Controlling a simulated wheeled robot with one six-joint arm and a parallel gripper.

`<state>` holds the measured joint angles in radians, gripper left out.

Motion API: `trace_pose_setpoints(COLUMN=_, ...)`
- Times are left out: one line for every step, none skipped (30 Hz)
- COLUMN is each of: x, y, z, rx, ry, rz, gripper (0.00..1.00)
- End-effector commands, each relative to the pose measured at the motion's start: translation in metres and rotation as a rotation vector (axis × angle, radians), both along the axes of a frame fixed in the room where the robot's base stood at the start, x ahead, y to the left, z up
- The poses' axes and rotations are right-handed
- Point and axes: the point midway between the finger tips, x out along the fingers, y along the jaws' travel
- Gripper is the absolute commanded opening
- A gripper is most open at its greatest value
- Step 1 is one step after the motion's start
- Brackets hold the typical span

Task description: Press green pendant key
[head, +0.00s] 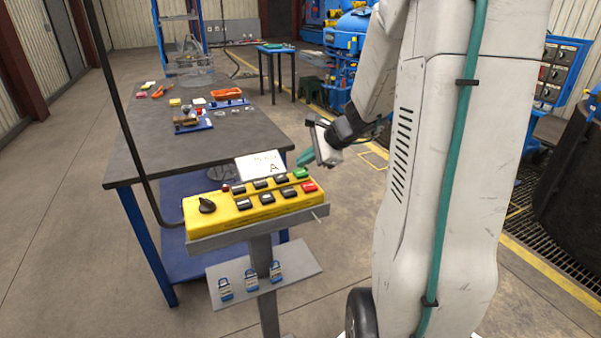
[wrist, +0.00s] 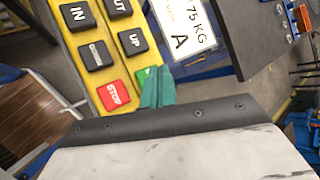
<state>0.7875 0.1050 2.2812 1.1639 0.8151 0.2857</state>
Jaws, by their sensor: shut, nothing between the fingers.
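The yellow pendant (head: 222,213) lies on a grey stand in the head view and runs down the left of the wrist view (wrist: 75,45). Its green key (head: 300,173) is at the right end, in the row nearer the table. In the wrist view the green key (wrist: 143,75) is mostly hidden behind my fingers. My gripper (head: 304,158) has teal fingers, shut and empty, at or just above the green key; they also show in the wrist view (wrist: 157,87). I cannot tell whether they touch it.
The red STOP key (wrist: 115,94) is right beside the green one, and the black UP key (wrist: 132,41) is close by. A white card (head: 259,165) marked A stands behind the pendant. Blue padlocks (head: 250,280) hang on a lower plate. The grey table (head: 150,150) is behind.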

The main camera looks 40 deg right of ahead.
Motion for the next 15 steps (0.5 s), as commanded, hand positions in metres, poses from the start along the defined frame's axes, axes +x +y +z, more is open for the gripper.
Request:
trace_pose_setpoints(x=0.0000, y=0.0000, z=0.0000, rx=0.000, ry=0.000, rz=0.000, gripper=0.00)
trace_pose_setpoints(x=0.0000, y=0.0000, z=0.0000, rx=0.000, ry=0.000, rz=0.000, gripper=0.00)
trace_pose_setpoints(x=0.0000, y=0.0000, z=0.0000, rx=0.000, ry=0.000, rz=0.000, gripper=0.00)
trace_pose_setpoints(x=0.0000, y=0.0000, z=0.0000, rx=0.000, ry=0.000, rz=0.000, gripper=0.00)
trace_pose_setpoints(x=0.0000, y=0.0000, z=0.0000, rx=0.000, ry=0.000, rz=0.000, gripper=0.00)
trace_pose_setpoints(x=0.0000, y=0.0000, z=0.0000, rx=0.000, ry=0.000, rz=0.000, gripper=0.00)
trace_pose_setpoints(x=0.0000, y=0.0000, z=0.0000, rx=0.000, ry=0.000, rz=0.000, gripper=0.00)
trace_pose_setpoints(x=0.0000, y=0.0000, z=0.0000, rx=0.000, ry=0.000, rz=0.000, gripper=0.00)
trace_pose_setpoints(x=0.0000, y=0.0000, z=0.0000, rx=0.000, ry=0.000, rz=0.000, gripper=0.00)
trace_pose_setpoints(x=0.0000, y=0.0000, z=-0.0002, rx=0.000, ry=0.000, rz=0.000, gripper=0.00)
trace_pose_setpoints(x=0.0000, y=0.0000, z=-0.0006, rx=0.000, ry=0.000, rz=0.000, gripper=0.00)
trace_pose_setpoints(x=0.0000, y=0.0000, z=-0.0013, rx=0.000, ry=0.000, rz=0.000, gripper=0.00)
trace_pose_setpoints(x=0.0000, y=0.0000, z=-0.0022, rx=0.000, ry=0.000, rz=0.000, gripper=0.00)
trace_pose_setpoints(x=-0.0001, y=0.0000, z=-0.0031, rx=0.000, ry=0.000, rz=0.000, gripper=0.00)
trace_pose_setpoints(x=0.0000, y=0.0000, z=-0.0045, rx=0.001, ry=0.000, rz=-0.001, gripper=0.00)
